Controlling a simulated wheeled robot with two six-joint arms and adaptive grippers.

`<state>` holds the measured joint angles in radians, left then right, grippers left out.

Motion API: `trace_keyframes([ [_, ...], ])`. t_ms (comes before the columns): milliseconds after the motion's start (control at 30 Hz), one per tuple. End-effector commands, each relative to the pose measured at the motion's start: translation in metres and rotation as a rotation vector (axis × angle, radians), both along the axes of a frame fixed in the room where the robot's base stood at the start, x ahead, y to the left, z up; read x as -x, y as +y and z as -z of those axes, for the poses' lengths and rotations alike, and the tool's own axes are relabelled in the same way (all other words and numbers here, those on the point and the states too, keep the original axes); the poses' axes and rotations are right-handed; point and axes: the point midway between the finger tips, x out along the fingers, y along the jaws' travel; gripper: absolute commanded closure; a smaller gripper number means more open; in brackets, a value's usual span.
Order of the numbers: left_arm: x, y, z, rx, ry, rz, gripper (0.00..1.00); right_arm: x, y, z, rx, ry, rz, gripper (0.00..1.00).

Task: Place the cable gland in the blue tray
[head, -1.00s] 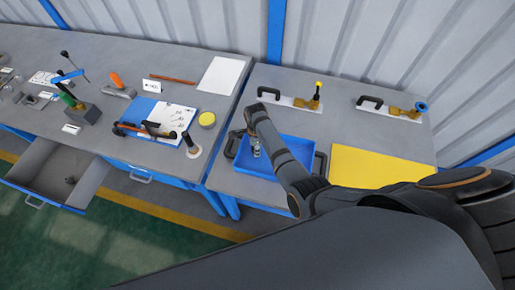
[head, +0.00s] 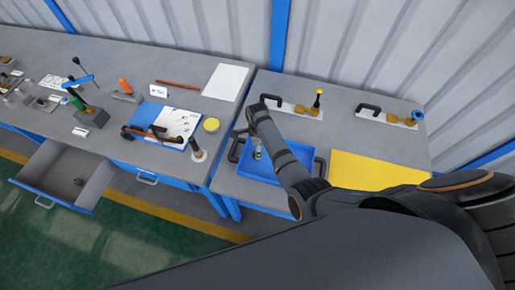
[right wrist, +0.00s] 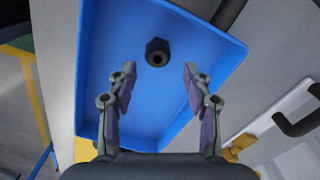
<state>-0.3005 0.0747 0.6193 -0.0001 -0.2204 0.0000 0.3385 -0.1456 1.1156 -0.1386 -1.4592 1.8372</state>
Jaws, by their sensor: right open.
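The blue tray (head: 303,153) sits on the right-hand bench in the head view, partly covered by my right arm. In the right wrist view, the tray (right wrist: 103,50) fills the middle. The cable gland (right wrist: 157,52), a dark hexagonal piece with a round hole, is inside the tray, seen from above. My right gripper (right wrist: 160,82) is open and empty. Its fingers are spread apart, with the gland showing beyond the gap between the tips and touching neither. In the head view my right gripper (head: 257,151) is over the tray and the gland cannot be made out. My left gripper is not in view.
A yellow mat (head: 375,169) lies right of the tray. A drawer (head: 65,175) stands open there.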

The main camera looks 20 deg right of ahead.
Motion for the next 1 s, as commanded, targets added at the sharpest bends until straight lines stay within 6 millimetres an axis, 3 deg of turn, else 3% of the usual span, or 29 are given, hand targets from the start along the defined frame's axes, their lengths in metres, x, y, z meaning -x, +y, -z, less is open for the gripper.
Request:
trace_keyframes([
  [33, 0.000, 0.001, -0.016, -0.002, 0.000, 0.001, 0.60, 0.000, 0.000, -0.021, -0.001, -0.002, 0.000, 0.49],
  [100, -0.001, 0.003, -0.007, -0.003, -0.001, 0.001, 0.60, -0.001, 0.000, -0.030, -0.001, -0.004, 0.001, 0.49],
  [333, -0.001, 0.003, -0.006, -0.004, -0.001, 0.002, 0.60, -0.001, 0.001, -0.066, -0.001, -0.002, -0.001, 0.49],
  [1000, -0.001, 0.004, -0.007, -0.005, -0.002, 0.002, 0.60, 0.000, 0.000, -0.072, 0.000, 0.000, -0.001, 0.49],
])
